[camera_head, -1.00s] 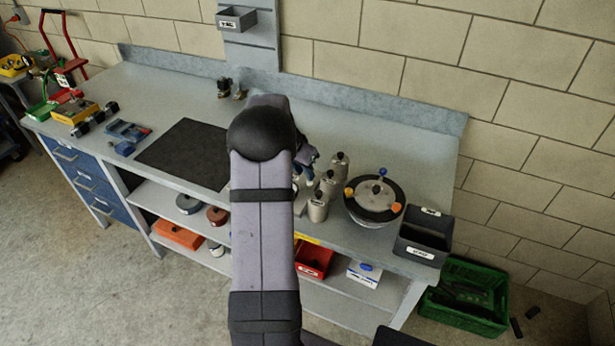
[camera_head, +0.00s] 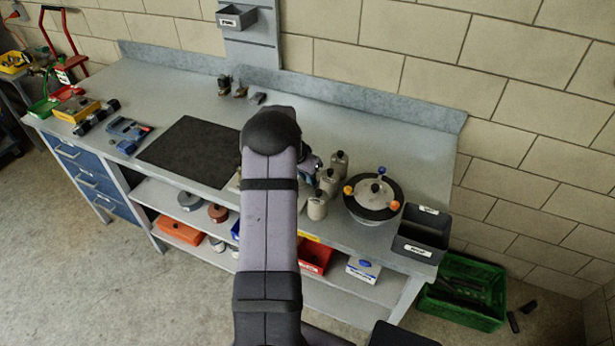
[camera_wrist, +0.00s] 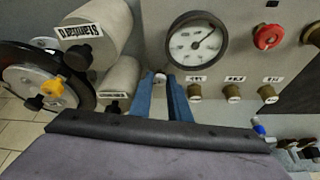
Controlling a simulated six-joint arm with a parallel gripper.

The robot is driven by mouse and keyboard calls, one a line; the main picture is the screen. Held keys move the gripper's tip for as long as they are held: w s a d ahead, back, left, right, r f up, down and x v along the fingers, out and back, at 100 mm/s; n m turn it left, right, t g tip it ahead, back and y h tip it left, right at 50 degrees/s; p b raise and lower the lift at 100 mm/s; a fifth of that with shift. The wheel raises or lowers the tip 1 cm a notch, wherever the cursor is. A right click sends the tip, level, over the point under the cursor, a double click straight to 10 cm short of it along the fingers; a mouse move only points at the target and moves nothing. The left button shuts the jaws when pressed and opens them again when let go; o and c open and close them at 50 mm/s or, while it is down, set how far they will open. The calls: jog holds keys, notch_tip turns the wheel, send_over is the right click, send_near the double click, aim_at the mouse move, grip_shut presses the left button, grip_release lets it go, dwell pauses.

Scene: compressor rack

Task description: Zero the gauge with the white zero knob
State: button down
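In the wrist view a round white-faced gauge (camera_wrist: 197,42) sits on a grey panel, its dark needle pointing up and to the right. The white zero knob (camera_wrist: 160,78) shows as a small pale tip left of and below the gauge. My gripper (camera_wrist: 160,80) has its two blue fingers one on each side of this knob, with a narrow dark gap between them. I cannot tell whether the fingers touch the knob. In the head view my own arm hides the gauge, the knob and most of the gripper.
A red knob (camera_wrist: 268,37) is right of the gauge, with brass fittings (camera_wrist: 233,92) below. Grey canisters (camera_wrist: 100,25) stand close on the left. A round lidded pot (camera_head: 373,195) and a dark bin (camera_head: 422,232) occupy the bench's right end. A black mat (camera_head: 188,152) lies clear.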

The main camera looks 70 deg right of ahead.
jog(key=shift+w+d+f+m+b, duration=0.1)
jog(key=shift+f+m+b, duration=0.25)
jog(key=shift+b, duration=1.25)
jog(key=shift+r+m+g+b, duration=0.3)
jog(key=shift+m+b, duration=0.15)
jog(key=shift+b, duration=0.45)
jog(key=shift+r, duration=0.15)
jog(key=c, duration=1.9)
grip_release()
jog(key=shift+b+v, duration=1.15)
jog(key=shift+v, duration=2.55)
jog(key=shift+d, duration=0.1)
